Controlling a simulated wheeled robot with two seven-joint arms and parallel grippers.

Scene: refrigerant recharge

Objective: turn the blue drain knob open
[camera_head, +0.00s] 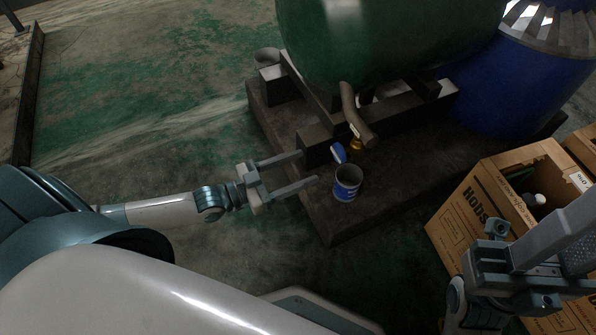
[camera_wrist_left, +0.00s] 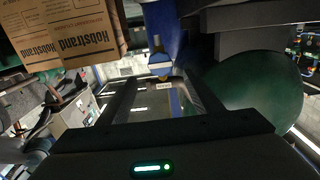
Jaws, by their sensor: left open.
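The blue drain knob (camera_head: 338,153) sits beside a brass valve (camera_head: 356,143) under the curved pipe (camera_head: 356,117) of the green tank (camera_head: 385,35). My left gripper (camera_head: 309,168) is open and empty. Its two fingers point right toward the knob, with the tips short of it and apart from it. A blue and white can (camera_head: 346,186) stands upright just below the knob. My right gripper is partly in view at the lower right, its fingertips not clearly visible.
A dark plinth (camera_head: 325,220) carries the tank and a large blue drum (camera_head: 515,85). A cardboard box (camera_head: 465,215) with items inside stands at the right, beside my right arm. Another can (camera_head: 267,58) stands at the plinth's back left. The floor at left is clear.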

